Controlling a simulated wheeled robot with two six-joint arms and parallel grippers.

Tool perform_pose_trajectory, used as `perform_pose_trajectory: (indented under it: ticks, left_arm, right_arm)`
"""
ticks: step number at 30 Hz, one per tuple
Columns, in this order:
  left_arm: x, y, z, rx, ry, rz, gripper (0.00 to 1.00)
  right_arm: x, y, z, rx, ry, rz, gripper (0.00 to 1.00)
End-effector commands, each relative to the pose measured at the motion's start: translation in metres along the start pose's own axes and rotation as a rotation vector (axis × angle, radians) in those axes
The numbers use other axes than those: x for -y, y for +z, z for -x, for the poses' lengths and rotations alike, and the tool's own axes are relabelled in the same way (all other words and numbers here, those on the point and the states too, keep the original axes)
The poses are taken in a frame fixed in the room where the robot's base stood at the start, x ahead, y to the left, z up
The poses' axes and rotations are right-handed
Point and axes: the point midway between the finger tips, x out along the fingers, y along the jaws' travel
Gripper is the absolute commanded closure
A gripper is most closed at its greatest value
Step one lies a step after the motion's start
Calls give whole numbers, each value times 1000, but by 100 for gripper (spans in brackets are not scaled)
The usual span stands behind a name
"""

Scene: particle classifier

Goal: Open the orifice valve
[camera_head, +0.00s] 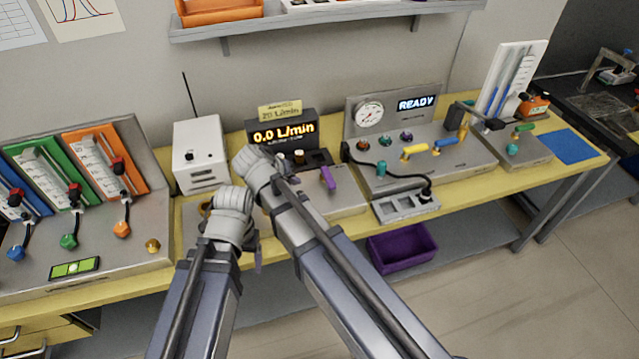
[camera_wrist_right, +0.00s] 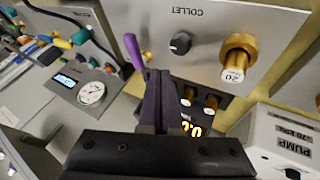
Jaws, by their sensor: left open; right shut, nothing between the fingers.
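No label reading "orifice" is legible. A purple lever (camera_head: 327,178) stands on the grey panel right of my grippers; it also shows in the right wrist view (camera_wrist_right: 134,50), beside my fingers. That panel, marked COLLET (camera_wrist_right: 210,14), carries a black knob (camera_wrist_right: 180,43) and a brass knob (camera_wrist_right: 238,60). My right gripper (camera_wrist_right: 157,100) is shut and empty, over the panel near the lever and the lit flow display. In the head view my right wrist (camera_head: 258,168) hides its fingers. My left gripper (camera_head: 228,208) is open, lower left of it, its fingers mostly hidden.
The flow display (camera_head: 283,133) reads 0.0 L/min. A white pump box (camera_head: 200,155) stands left of it. A READY console (camera_head: 415,140) with yellow and blue handles stands right. Coloured flowmeter panels (camera_head: 105,165) are at far left. A purple bin (camera_head: 402,248) sits below the bench.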

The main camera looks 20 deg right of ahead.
Motion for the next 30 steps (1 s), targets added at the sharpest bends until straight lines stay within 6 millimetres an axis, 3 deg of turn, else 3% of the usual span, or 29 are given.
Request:
perform_pose_trajectory:
  ticks: [11, 30]
  left_arm:
    - [0, 0, -5, 0, 0, 0, 23]
    - [-8, -5, -88, 0, 0, 0, 23]
  right_arm:
    - [0, 1, -6, 1, 0, 0, 100]
    - [2, 2, -109, 2, 0, -1, 100]
